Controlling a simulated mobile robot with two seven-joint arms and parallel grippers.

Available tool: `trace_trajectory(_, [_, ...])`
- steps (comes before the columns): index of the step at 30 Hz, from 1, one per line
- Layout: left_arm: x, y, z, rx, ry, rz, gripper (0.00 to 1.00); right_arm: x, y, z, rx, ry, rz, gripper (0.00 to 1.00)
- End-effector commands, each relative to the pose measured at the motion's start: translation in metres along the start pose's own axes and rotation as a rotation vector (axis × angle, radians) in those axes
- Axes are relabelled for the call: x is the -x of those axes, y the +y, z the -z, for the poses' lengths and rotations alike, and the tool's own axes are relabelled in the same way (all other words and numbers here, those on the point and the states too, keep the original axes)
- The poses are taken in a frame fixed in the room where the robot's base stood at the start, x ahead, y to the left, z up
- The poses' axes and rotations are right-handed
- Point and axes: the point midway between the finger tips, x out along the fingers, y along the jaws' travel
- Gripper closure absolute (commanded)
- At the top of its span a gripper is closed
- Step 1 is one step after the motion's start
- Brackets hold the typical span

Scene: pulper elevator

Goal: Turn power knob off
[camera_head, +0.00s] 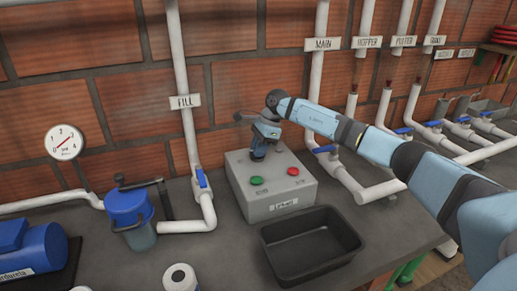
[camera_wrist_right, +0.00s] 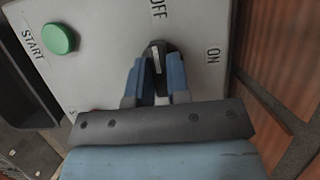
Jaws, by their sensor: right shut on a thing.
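The power knob (camera_wrist_right: 157,50) is black with a white mark and sits on the grey control box (camera_head: 262,210). In the right wrist view the mark runs roughly in line with the OFF label (camera_wrist_right: 158,8), and the ON label (camera_wrist_right: 213,55) is to its right. My right gripper (camera_wrist_right: 156,76) is shut on the knob, one blue finger on each side. In the head view my right gripper (camera_head: 262,141) comes down onto the box's top and hides the knob. My left gripper is not in view.
A green button (camera_head: 256,180) and a red button (camera_head: 293,171) sit on the box near the gripper. A black tray (camera_head: 345,238) stands in front. The FILL pipe (camera_head: 188,130) with a blue valve is left of the box; more pipes run to the right.

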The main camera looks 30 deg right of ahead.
Motion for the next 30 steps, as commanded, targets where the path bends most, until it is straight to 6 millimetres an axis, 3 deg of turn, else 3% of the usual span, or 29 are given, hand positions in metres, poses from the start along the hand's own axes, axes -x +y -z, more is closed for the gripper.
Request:
trace_trajectory(1, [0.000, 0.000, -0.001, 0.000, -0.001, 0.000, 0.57, 0.000, 0.000, 0.000, 0.002, 0.001, 0.001, 1.00])
trace_trajectory(2, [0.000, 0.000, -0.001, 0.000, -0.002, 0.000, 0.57, 0.000, 0.000, 0.000, 0.002, 0.001, 0.001, 0.78])
trace_trajectory(5, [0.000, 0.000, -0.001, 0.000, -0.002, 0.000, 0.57, 0.000, 0.000, 0.000, 0.001, 0.001, 0.001, 0.57])
trace_trajectory(13, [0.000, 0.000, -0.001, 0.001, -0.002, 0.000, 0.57, 0.001, 0.000, 0.000, 0.000, 0.000, 0.001, 0.57])
trace_trajectory(17, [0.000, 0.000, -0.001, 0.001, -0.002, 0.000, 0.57, 0.011, -0.001, 0.000, 0.000, 0.000, 0.003, 0.57])
trace_trajectory(30, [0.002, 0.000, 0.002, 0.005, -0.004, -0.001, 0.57, 0.104, -0.001, -0.001, 0.001, 0.000, 0.004, 0.57])
